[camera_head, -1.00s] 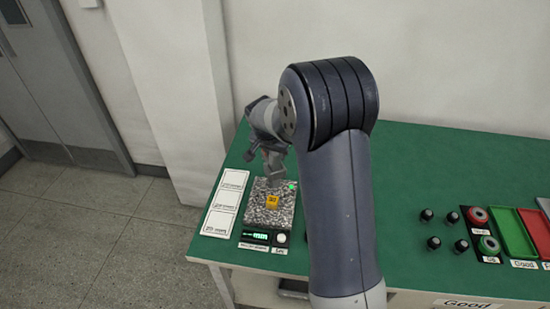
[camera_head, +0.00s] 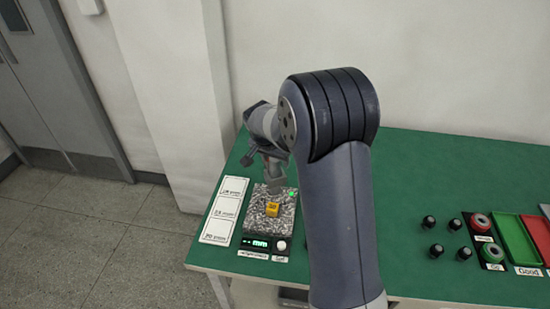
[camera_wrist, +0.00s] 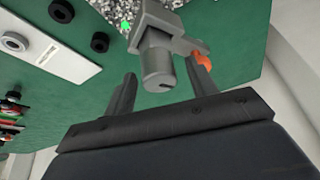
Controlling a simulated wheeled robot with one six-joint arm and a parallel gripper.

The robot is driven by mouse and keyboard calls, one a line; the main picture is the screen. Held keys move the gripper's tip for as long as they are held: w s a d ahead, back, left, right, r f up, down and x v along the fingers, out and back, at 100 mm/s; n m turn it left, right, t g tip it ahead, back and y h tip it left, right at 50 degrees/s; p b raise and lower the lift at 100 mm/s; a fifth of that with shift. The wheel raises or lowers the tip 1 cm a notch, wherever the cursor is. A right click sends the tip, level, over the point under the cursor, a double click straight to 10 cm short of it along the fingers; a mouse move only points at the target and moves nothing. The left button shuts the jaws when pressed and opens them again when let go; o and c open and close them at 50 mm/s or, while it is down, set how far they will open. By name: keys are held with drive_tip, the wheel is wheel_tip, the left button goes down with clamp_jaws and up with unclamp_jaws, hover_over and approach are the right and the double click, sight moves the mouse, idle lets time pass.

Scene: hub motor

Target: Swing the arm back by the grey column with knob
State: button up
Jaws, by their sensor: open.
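The grey column (camera_wrist: 158,65) shows in the wrist view as a thick round post with a grey arm and an orange knob (camera_wrist: 203,61) to its right. My gripper (camera_wrist: 160,90) is open, with one finger on each side of the column's end. I cannot tell whether either finger touches it. The right finger is close to the knob. In the head view my arm partly covers this spot. The speckled base (camera_head: 255,222) carries a small yellow block (camera_head: 272,209), below my wrist.
A white label card (camera_head: 224,210) lies left of the base, and a green-lit readout (camera_head: 260,244) is in front. Several black knobs (camera_head: 429,222), red and green rings, a green tray (camera_head: 515,238) and a red tray stand at the right. A wall is behind the green table (camera_head: 440,165).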

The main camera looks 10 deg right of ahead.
drive_tip(key=b+v, duration=0.1)
drive_tip(key=v, duration=0.9)
drive_tip(key=shift+s+r, duration=0.2)
drive_tip(key=shift+r, duration=0.15)
drive_tip(key=p+x, duration=0.1)
drive_tip(key=x, duration=0.9)
drive_tip(key=shift+w+f+p, duration=0.2)
drive_tip(key=shift+p, duration=0.25)
drive_tip(key=shift+n+p, duration=0.4)
drive_tip(key=shift+p, duration=0.1)
drive_tip(key=shift+f, duration=0.15)
drive_tip(key=shift+f, duration=0.15)
